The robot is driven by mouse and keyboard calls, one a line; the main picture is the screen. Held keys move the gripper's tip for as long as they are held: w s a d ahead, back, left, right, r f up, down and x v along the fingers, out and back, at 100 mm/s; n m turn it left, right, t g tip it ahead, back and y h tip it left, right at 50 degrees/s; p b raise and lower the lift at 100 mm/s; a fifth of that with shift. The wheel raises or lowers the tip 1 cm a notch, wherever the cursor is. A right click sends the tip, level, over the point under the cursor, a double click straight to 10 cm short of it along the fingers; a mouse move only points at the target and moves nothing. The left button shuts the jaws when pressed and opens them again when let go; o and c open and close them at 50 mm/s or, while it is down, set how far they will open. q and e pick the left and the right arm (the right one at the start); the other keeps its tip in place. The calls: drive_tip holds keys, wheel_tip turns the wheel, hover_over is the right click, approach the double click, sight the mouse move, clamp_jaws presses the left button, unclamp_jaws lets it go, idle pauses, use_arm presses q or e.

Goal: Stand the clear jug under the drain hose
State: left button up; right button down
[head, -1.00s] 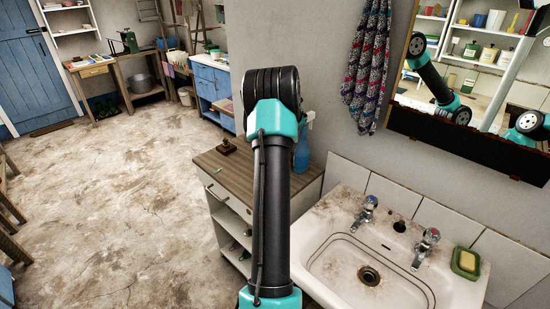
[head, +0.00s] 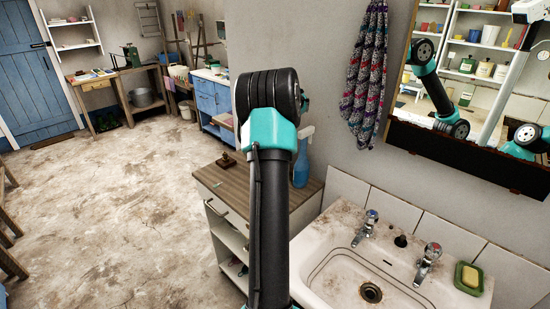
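I see no clear jug and no drain hose in the head view. One of my own arms stands upright in the middle of the view, with a black ribbed joint at its top and teal collars. Neither of my grippers shows, so I cannot tell whether they are open or shut. Parts of my arms are also reflected in the mirror (head: 478,85).
A stained white sink (head: 332,240) with two taps, a drain and a green soap dish (head: 468,278) is at lower right. A wood-topped cabinet (head: 221,178) with a blue spray bottle (head: 301,163) stands left of it. A knitted cloth (head: 366,80) hangs above. The left floor is open.

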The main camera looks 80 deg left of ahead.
idle(0.6)
drive_tip(key=c, duration=0.8)
unclamp_jaws()
drive_tip(key=shift+c, duration=0.2)
